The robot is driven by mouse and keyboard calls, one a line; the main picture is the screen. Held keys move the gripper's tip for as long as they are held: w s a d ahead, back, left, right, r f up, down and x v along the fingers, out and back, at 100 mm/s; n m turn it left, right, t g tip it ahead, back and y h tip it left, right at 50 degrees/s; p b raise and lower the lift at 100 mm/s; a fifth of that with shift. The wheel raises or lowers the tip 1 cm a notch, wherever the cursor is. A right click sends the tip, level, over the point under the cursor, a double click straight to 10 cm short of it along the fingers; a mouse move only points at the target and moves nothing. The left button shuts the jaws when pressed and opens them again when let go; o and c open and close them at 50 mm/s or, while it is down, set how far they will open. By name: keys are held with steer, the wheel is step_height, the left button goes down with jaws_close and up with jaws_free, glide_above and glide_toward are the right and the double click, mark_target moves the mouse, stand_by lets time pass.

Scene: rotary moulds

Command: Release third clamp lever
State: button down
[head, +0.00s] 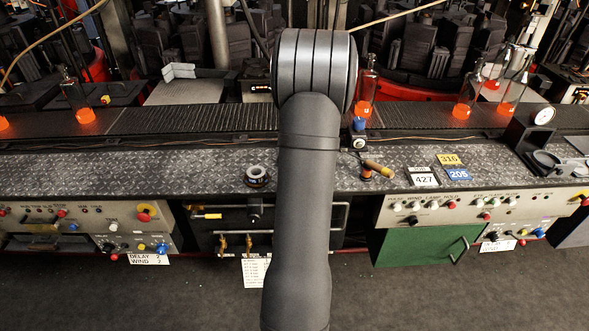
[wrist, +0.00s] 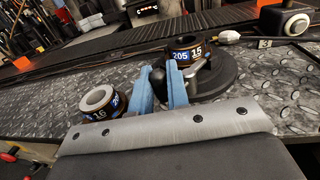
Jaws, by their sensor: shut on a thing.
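In the wrist view the two blue fingers of my gripper (wrist: 161,88) are closed around a dark ball knob (wrist: 157,76), which looks like the end of a clamp lever. Just beyond the right finger, a ring marked 205 and 15 (wrist: 188,50) sits on a dark round base (wrist: 222,76). Another ring, marked 16 (wrist: 98,101), stands on the plate left of the fingers. In the head view my arm hides the gripper, knob and base.
The ledge is diamond-patterned metal plate (head: 210,170). A ring (head: 257,177) stands left of my arm; a brown-handled tool (head: 378,170) and number plates (head: 424,176) lie right. A dark conveyor (head: 180,119) carries glowing bottles (head: 462,108) behind. A gauge fixture (head: 542,117) stands far right.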

steer(key=c, duration=1.5)
jaws_free()
steer(key=shift+o, duration=0.2)
steer(key=s+d, duration=0.2)
steer(key=s, duration=1.5)
steer(key=shift+s, duration=0.15)
steer(key=shift+d, duration=0.1)
